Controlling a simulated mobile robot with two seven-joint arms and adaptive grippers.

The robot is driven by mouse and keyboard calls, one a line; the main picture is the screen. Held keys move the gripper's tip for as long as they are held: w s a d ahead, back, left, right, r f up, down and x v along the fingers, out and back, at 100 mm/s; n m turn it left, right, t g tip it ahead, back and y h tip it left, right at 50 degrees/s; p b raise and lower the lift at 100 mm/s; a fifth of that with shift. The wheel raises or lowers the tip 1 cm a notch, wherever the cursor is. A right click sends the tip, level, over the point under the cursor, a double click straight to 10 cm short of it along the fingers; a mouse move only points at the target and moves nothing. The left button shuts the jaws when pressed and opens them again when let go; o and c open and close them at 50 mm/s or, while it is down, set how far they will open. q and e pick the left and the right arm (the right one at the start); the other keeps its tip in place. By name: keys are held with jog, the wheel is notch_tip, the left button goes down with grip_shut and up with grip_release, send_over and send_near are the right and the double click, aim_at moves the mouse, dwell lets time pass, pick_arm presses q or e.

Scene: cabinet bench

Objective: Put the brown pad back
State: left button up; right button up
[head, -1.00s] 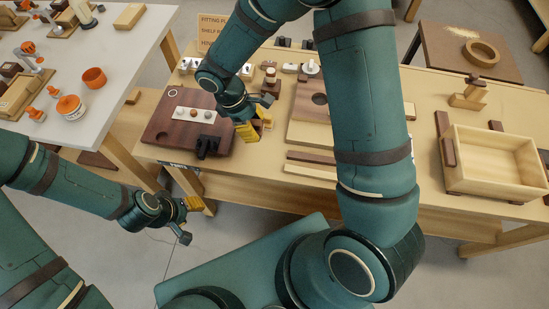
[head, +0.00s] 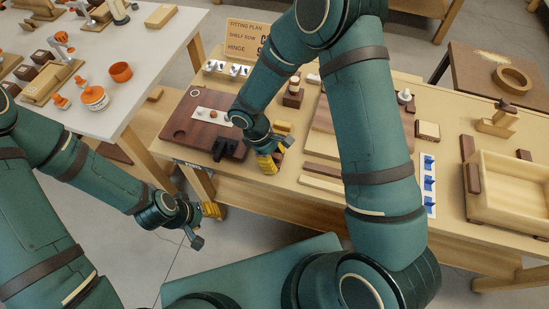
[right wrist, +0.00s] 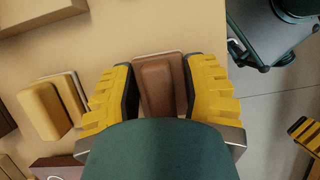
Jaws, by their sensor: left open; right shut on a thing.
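The brown pad (right wrist: 160,85) is a rounded block with a paler edge, held between the yellow fingers of my right gripper (right wrist: 162,90) in the right wrist view. In the head view my right gripper (head: 269,162) is over the bench near its front edge, right of the dark board; the pad cannot be made out there. A tan pad (right wrist: 43,110) lies left of the gripper in the right wrist view, apart from it. My left gripper (head: 204,223) is open and empty, low in front of the bench.
A dark board (head: 178,127) with a black clamp (head: 225,147) lies left on the bench (head: 400,225). A sign (head: 247,38) stands behind. A card with blue hooks (head: 429,185) and a wooden tray (head: 510,212) are to the right. A white table (head: 150,75) is at left.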

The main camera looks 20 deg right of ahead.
jog(key=shift+r, duration=0.1)
jog(key=o, duration=1.2)
jog(key=shift+r, duration=0.2)
jog(key=p+v, duration=0.2)
jog(key=v, duration=0.9)
jog(key=shift+w+a+r, duration=0.1)
jog(key=shift+a+r, duration=0.1)
jog(key=shift+r, duration=0.1)
